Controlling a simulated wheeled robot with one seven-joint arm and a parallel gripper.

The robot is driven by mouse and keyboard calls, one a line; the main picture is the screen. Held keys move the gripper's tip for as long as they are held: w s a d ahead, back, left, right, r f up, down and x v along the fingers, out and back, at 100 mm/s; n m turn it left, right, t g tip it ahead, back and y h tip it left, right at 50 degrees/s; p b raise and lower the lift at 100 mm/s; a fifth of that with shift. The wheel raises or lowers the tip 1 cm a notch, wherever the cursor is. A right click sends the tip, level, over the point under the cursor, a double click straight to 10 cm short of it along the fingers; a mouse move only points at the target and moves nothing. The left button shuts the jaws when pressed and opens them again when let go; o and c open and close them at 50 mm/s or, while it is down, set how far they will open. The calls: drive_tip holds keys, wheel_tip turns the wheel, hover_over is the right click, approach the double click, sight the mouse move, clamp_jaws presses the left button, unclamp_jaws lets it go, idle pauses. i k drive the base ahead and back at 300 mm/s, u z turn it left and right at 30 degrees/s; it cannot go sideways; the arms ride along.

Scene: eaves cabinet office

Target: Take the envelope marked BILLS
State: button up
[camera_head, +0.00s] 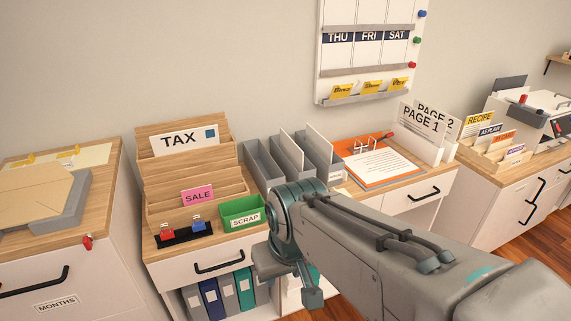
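I cannot make out an envelope marked BILLS in the head view. A wooden stepped letter rack (190,130) stands on the middle cabinet. A white envelope or card marked TAX (184,141) is upright in its back slot, and a pink card marked SALE (197,196) is in a lower slot. My arm reaches in from the lower right. My gripper (295,283) appears at its end, low in front of the middle cabinet and right of the rack, apart from it. The arm partly hides it, so whether it is open or shut is unclear.
A green SCRAP box (241,212) and a black stand with red and blue stamps (184,235) sit before the rack. Grey file holders (262,164) stand to its right. An orange folder (362,160) and PAGE cards (421,125) are farther right. Binders (227,292) fill the shelf below.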

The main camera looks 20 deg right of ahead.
sight(295, 155)
drive_tip(key=z, duration=0.75)
drive_tip(key=i, duration=1.1)
drive_tip(key=u, duration=2.2)
drive_tip(key=k, duration=1.05)
drive_tip(key=z, duration=1.1)
drive_tip(key=i, duration=1)
drive_tip(key=u, duration=0.05)
